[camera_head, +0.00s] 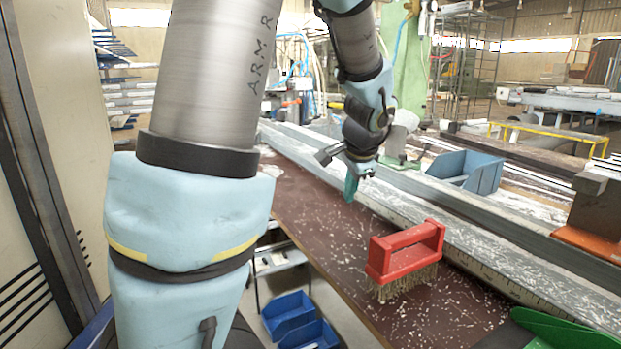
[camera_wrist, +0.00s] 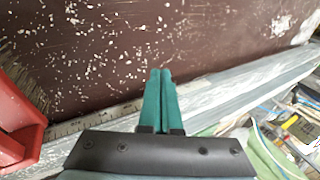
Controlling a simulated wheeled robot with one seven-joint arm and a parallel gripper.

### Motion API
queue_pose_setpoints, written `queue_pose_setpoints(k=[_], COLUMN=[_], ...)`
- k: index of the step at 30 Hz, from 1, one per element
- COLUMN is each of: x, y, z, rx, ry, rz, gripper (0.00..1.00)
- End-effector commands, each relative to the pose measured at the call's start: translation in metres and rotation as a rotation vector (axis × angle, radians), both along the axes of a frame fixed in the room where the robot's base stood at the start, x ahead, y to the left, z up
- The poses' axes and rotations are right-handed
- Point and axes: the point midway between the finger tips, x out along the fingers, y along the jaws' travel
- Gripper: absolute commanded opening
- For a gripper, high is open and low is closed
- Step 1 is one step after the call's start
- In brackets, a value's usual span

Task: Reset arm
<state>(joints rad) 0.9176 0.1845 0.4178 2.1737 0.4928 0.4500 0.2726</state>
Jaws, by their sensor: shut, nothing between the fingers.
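My gripper (camera_head: 351,188) hangs above the brown bench top (camera_head: 310,205) near the metal rail, in the upper middle of the head view. In the wrist view its two green fingers (camera_wrist: 160,75) are together, with nothing between them. The red brush (camera_head: 405,252) stands bristles down on the bench, to the right of and nearer than my gripper, apart from it. Part of the red brush (camera_wrist: 20,120) also shows at the left edge of the wrist view.
A long metal rail (camera_head: 440,215) with a scale runs along the bench. A blue bin (camera_head: 468,170) stands behind it. A green tray (camera_head: 565,330) is at the lower right, and blue bins (camera_head: 290,315) sit below the bench. White chips litter the bench top.

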Motion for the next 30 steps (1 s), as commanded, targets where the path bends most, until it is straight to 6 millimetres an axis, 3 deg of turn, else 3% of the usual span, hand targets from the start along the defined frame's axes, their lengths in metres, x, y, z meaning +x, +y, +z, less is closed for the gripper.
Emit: queue_pose_setpoints(k=[1,6,12,24,30], x=[-0.007,-0.037,-0.073,-0.121,-0.126], y=[0.022,0.074,0.116,0.157,0.155], z=[-0.007,-0.029,-0.046,-0.063,-0.1], rx=[-0.041,-0.181,-0.314,-0.457,-0.444], ry=[0.029,0.109,0.168,0.206,0.228], rz=[0.085,0.368,0.664,1.031,1.035], gripper=[0.0,0.0,0.0,0.0,0.0])
